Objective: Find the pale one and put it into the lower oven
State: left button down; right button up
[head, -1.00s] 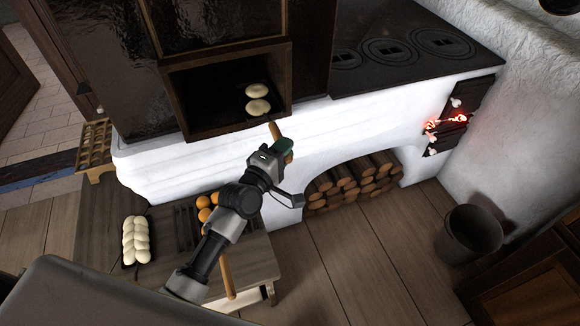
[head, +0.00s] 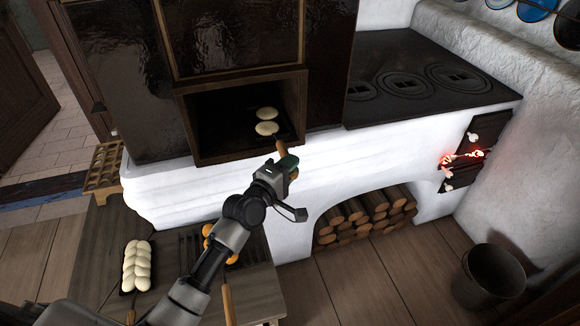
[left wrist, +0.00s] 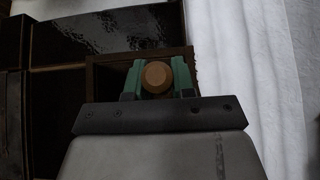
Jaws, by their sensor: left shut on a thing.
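Two pale round loaves (head: 267,121) show inside the dark, wood-framed oven opening (head: 213,118), towards its right side. Just in front of them is a light wooden handle (head: 281,146), which seems to belong to the dark pan under the loaves; the pan barely shows. My left gripper (head: 287,162) is shut on this handle, just outside the opening's lower right edge. In the left wrist view the round handle end (left wrist: 157,77) sits between the green fingers (left wrist: 158,80). My right gripper is not in view.
A pale braided loaf (head: 137,264) lies on a dark pan on the wooden bench (head: 100,240). Orange-brown rolls (head: 209,231) lie beside it, partly behind my arm. A firewood niche (head: 365,219), a glowing firebox (head: 463,157) and a bucket (head: 489,276) stand to the right.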

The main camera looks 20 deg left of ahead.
pick_arm(q)
jog(key=shift+f, duration=0.15)
dwell(0.7)
jog(key=c, duration=0.9)
grip_release()
jog(key=shift+o, duration=0.2)
jog(key=shift+f, duration=0.15)
jog(key=shift+s, duration=0.1)
jog(key=v, duration=1)
jog(key=shift+s, duration=0.3)
